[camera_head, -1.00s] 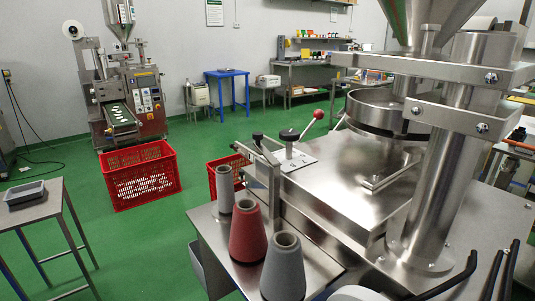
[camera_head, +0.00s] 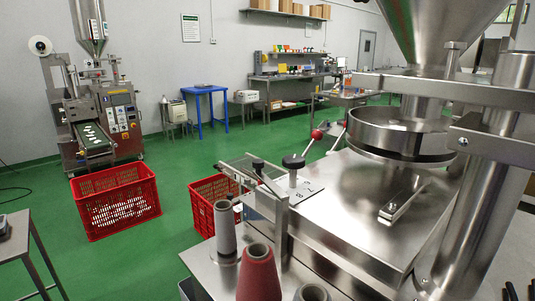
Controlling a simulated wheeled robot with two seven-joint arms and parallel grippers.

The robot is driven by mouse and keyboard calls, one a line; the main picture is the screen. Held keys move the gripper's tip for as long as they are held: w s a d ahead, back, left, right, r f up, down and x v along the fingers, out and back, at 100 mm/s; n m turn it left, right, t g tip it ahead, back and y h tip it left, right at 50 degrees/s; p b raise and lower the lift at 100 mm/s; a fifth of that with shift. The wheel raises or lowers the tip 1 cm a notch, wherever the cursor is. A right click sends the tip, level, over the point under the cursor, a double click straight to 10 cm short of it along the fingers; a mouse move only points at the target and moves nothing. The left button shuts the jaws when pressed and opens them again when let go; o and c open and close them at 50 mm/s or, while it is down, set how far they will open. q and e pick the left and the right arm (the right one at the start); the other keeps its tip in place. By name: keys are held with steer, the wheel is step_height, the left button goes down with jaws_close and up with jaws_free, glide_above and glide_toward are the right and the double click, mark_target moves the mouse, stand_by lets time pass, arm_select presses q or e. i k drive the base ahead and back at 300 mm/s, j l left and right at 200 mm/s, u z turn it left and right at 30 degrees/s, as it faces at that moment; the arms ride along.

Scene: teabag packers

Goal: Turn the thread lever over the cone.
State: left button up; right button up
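Three thread cones stand on a steel shelf (camera_head: 205,262) at the front of the machine. They are a slim grey cone (camera_head: 226,230), a red cone (camera_head: 258,276) and another grey cone (camera_head: 312,293) cut off by the bottom edge. A steel upright bracket (camera_head: 281,226) with a black knob (camera_head: 258,165) rises behind them. Another black knob (camera_head: 293,163) sits on a marked plate, with a red ball-ended lever (camera_head: 316,134) behind it. I cannot tell which part is the thread lever. Neither gripper is in view.
The steel machine top (camera_head: 345,205), a round pan (camera_head: 395,133) and a thick column (camera_head: 490,190) fill the right. Red crates (camera_head: 118,203) (camera_head: 208,202) stand on the green floor, left of the machine. Open floor lies between the crates and the blue table (camera_head: 205,90).

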mark_target(259, 164)
steer(key=i+j+z, duration=0.2)
steer(key=j, duration=0.15)
steer(key=i+j+z, duration=0.2)
steer(key=j, duration=0.2)
steer(key=i+j+z, duration=0.2)
steer(key=j, duration=0.2)
steer(key=j+z, duration=0.15)
steer(key=j, duration=0.25)
steer(key=j+z, duration=0.2)
steer(key=j, duration=0.25)
steer(key=i, duration=0.05)
